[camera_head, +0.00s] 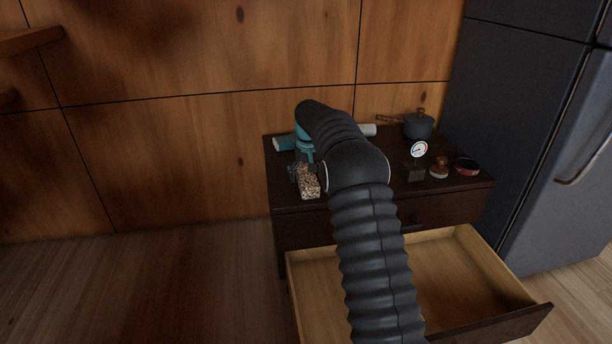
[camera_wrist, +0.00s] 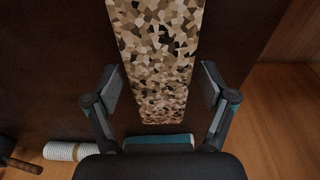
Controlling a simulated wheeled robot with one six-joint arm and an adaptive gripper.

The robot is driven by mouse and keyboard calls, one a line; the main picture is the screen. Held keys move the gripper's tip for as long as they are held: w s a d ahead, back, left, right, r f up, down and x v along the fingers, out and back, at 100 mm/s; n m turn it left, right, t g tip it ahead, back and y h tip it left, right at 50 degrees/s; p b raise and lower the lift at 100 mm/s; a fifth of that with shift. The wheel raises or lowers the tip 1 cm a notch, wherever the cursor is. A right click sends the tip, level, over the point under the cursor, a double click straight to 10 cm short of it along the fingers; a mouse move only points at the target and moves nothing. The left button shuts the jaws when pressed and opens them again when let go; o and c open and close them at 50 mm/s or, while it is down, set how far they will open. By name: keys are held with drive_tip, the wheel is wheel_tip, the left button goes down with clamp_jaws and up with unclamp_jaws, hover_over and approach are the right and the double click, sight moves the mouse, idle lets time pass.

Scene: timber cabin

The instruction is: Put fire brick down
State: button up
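The fire brick (camera_head: 309,182), a block with a speckled tan, brown and black pattern, is at the left front of the dark cabinet top (camera_head: 450,187). In the wrist view the brick (camera_wrist: 158,60) runs from the top edge down between the fingers. My gripper (camera_wrist: 161,88) is open, with one finger on each side of the brick and a narrow dark gap showing on both sides. In the head view my gripper (camera_head: 305,172) is at the brick, partly hidden by my arm. The brick's underside is hidden, so its contact with the top cannot be seen.
An open, empty-looking drawer (camera_head: 465,280) juts out below the top. On the top's right are a pot (camera_head: 418,126), a gauge (camera_head: 418,150), a brown stamp-like object (camera_head: 439,168) and a round dark-red item (camera_head: 466,167). A teal object (camera_head: 284,143) lies behind the brick. A fridge (camera_head: 540,130) stands right.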

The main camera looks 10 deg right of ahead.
sight(308, 177)
drive_tip(key=shift+r, duration=0.1)
wheel_tip(308, 177, up, 12)
drive_tip(key=s+p, duration=0.1)
drive_tip(key=shift+s, duration=0.4)
drive_tip(key=s+r+t, duration=0.1)
drive_tip(key=s+r, duration=0.5)
drive_tip(key=s, duration=0.6)
drive_tip(key=s+r+t, duration=0.1)
drive_tip(key=s+r, duration=0.5)
drive_tip(key=s, duration=0.5)
drive_tip(key=s+f, duration=0.3)
drive_tip(key=s, duration=0.6)
drive_tip(key=s+f+t, duration=0.1)
drive_tip(key=s+f, duration=0.2)
drive_tip(key=s, duration=0.5)
drive_tip(key=s+f, duration=0.3)
drive_tip(key=s, duration=0.6)
drive_tip(key=shift+s+a+f+t, duration=0.25)
drive_tip(key=shift+s+a+t, duration=0.1)
drive_tip(key=shift+t, duration=0.05)
